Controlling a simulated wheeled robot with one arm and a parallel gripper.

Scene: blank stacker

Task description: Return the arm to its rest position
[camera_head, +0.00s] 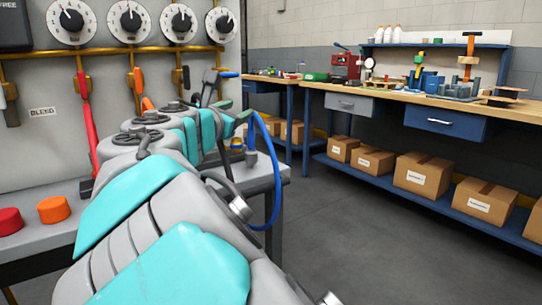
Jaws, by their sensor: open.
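My arm, grey with turquoise covers, fills the lower left and middle of the head view. It reaches from the bottom edge up and away toward the panel and the bench at the left. The far end of the arm is crowded by dark fittings and levers. I cannot make out my gripper or its fingers there, and no held object shows.
A grey panel (45,141) with dials and a red lever (84,130) stands at left. Red (10,221) and orange (53,209) buttons sit on the bench beside my arm. A blue hose (276,195) hangs right of it. A workbench (447,121) stands at right; the floor (370,235) between is clear.

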